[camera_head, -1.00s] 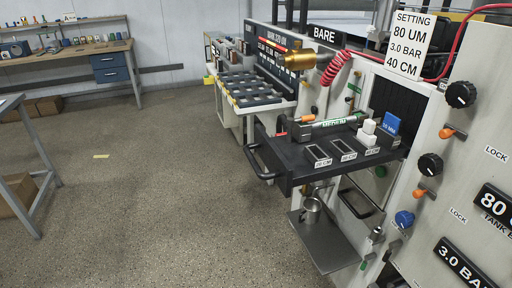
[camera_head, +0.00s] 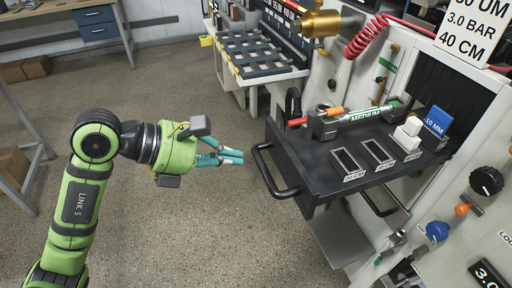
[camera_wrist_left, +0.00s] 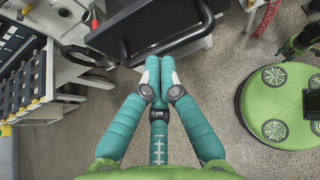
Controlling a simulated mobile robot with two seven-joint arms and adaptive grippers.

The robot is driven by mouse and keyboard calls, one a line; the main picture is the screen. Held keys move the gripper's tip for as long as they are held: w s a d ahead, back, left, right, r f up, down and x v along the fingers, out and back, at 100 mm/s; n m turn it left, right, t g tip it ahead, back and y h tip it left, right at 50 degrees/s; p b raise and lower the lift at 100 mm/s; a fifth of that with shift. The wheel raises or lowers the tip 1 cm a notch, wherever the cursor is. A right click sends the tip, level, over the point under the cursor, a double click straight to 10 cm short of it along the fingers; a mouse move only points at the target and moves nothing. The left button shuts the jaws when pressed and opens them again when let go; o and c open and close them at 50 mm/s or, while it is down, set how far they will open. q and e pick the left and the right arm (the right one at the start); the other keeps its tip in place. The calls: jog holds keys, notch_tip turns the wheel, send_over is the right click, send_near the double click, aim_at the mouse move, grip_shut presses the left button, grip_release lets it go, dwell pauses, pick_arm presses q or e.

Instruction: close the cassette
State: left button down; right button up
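The cassette (camera_head: 325,191) is a black drawer-like tray, pulled out of the white machine, with a black bar handle (camera_head: 270,172) on its front. It holds a roller marked MEDIUM (camera_head: 362,115), slots with CM labels, white blocks and a blue 10 MM block (camera_head: 437,120). My left gripper (camera_head: 239,157) is to the left of the handle, apart from it in the head view. Its teal fingers are together with nothing visible between them. In the left wrist view the fingertips (camera_wrist_left: 160,62) point toward the handle (camera_wrist_left: 170,48). My right gripper is not in view.
The machine's dark opening (camera_head: 450,85) is behind the cassette. A metal shelf (camera_head: 340,238) hangs below it. A bench with dark trays (camera_head: 255,70) stands behind. The floor left of the handle is open.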

aim_at(286, 167)
pick_arm(q)
jog(key=p+x, duration=0.1)
jog(key=x, duration=0.3)
jog(key=p+x, duration=0.1)
jog(key=x, duration=0.3)
jog(key=shift+s+d+p, duration=0.2)
jog(key=shift+d+p, duration=0.05)
jog(key=shift+p, duration=0.05)
jog(key=shift+w+d+f, duration=0.25)
jog(key=shift+d+f, duration=0.1)
jog(key=shift+d, duration=0.15)
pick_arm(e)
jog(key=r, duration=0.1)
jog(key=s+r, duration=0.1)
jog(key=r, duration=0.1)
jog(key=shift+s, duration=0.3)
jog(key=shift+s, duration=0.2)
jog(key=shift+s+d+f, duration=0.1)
